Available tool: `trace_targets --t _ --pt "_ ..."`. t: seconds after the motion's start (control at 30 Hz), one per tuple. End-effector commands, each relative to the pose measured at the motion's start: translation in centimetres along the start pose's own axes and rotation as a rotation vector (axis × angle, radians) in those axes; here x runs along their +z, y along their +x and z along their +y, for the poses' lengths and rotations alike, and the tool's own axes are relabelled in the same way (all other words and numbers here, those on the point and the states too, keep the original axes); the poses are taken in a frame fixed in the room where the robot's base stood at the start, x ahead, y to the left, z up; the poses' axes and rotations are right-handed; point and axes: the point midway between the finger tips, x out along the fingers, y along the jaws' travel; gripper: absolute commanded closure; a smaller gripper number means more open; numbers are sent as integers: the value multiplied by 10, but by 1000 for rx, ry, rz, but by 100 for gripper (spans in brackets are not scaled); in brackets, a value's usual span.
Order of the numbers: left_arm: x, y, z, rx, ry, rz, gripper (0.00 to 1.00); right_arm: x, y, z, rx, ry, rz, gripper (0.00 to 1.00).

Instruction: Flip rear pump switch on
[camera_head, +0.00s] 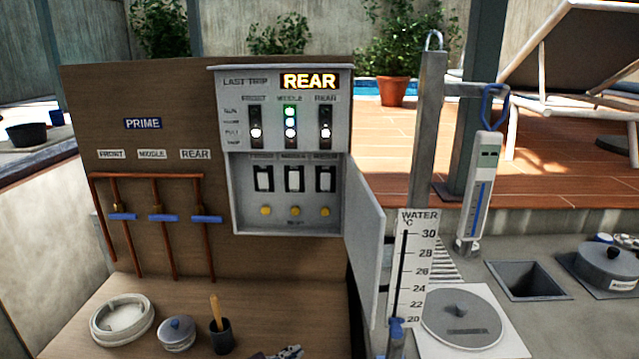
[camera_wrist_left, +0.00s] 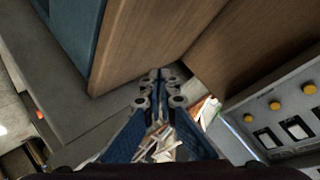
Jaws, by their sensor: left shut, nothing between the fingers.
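The rear pump switch (camera_head: 326,178) is a white rocker in a dark frame, rightmost of three on the grey control box (camera_head: 238,205). The front (camera_head: 264,179) and middle (camera_head: 294,179) rockers look alike; I cannot tell which way each is set. My left gripper (camera_head: 288,353) shows only at the bottom edge of the head view, in front of and well below the switches. In the left wrist view it (camera_wrist_left: 160,80) is shut and empty, with white rockers (camera_wrist_left: 296,129) of the box off to the right. My right gripper is not in view.
Above the switches, the "LAST TRIP" display (camera_head: 309,81) reads REAR, over indicator columns. The box's door (camera_head: 364,235) stands open at the right. Copper pipes with blue valves (camera_head: 163,217) are at the left. A dish (camera_head: 122,318), lidded pot (camera_head: 176,335) and dark cup (camera_head: 221,338) stand on the ledge.

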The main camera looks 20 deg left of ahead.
Motion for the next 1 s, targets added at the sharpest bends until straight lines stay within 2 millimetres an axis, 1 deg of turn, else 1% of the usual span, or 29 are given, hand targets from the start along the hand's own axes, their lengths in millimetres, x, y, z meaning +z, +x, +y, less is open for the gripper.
trace_targets --t 0.03,0.17,0.27,0.33,0.37,0.4,0.5,0.63,0.7,0.8,0.9,1.0 --pt "-7 4 -11 -18 35 27 100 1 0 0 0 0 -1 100" --pt "-30 12 -42 -70 141 114 100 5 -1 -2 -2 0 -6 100" --pt "-53 16 -74 -122 249 196 100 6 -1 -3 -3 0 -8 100" --pt "-72 17 -101 -168 344 263 100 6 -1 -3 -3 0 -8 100" --pt "-81 17 -114 -191 392 294 100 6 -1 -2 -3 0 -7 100" --pt "-93 15 -132 -222 457 335 100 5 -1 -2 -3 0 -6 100" --pt "-119 6 -174 -296 618 429 100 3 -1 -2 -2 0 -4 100" --pt "-143 -12 -217 -371 786 516 100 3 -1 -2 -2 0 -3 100" --pt "-151 -21 -233 -399 853 549 100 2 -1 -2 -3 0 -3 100" --pt "-158 -30 -248 -427 917 577 100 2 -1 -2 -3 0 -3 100" --pt "-162 -35 -255 -439 947 592 100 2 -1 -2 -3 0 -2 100" --pt "-162 -36 -256 -442 956 596 100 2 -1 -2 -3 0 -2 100"
